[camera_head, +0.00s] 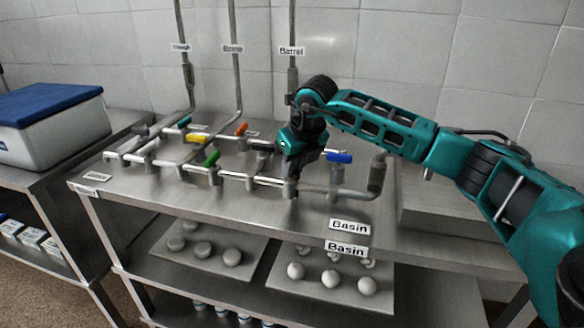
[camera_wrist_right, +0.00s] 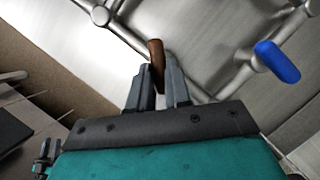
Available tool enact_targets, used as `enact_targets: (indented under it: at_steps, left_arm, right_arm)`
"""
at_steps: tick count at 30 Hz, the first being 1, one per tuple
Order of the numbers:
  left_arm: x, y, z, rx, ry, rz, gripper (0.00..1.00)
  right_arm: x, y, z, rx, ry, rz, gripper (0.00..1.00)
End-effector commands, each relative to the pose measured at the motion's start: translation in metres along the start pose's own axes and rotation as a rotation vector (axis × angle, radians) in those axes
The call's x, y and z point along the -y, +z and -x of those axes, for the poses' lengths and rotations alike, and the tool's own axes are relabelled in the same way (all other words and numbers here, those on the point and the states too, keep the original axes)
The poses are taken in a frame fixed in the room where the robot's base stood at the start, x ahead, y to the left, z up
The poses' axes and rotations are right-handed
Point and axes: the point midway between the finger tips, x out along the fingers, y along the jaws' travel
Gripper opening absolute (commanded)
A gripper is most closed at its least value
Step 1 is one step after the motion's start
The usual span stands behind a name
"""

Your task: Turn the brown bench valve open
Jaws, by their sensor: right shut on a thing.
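The brown bench valve's handle (camera_wrist_right: 156,52) shows in the right wrist view, upright between the two grey fingers of my right gripper (camera_wrist_right: 160,82). My right gripper is shut on this handle. In the head view my right gripper (camera_head: 291,176) points down at the front pipe run (camera_head: 237,176) on the steel bench, and it hides the brown handle there. My left gripper is in neither view.
A blue valve handle (camera_head: 339,157) stands just right of my right gripper. Green (camera_head: 211,158), yellow (camera_head: 197,139) and orange (camera_head: 241,129) handles stand to its left. Upright pipes rise behind the bench (camera_head: 120,190). A blue-lidded box (camera_head: 50,125) sits at far left.

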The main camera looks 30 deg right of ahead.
Motion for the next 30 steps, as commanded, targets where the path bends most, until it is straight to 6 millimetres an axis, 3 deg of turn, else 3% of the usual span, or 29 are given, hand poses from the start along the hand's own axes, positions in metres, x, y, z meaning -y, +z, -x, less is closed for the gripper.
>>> enact_targets:
  at_steps: [18,30]
  left_arm:
    - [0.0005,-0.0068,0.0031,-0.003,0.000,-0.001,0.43]
    - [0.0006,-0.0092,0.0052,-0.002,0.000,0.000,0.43]
  right_arm:
    - [0.0071,0.0031,0.0008,0.002,0.208,0.499,0.00]
    - [0.0091,0.0043,0.0001,0.002,0.273,0.663,0.00]
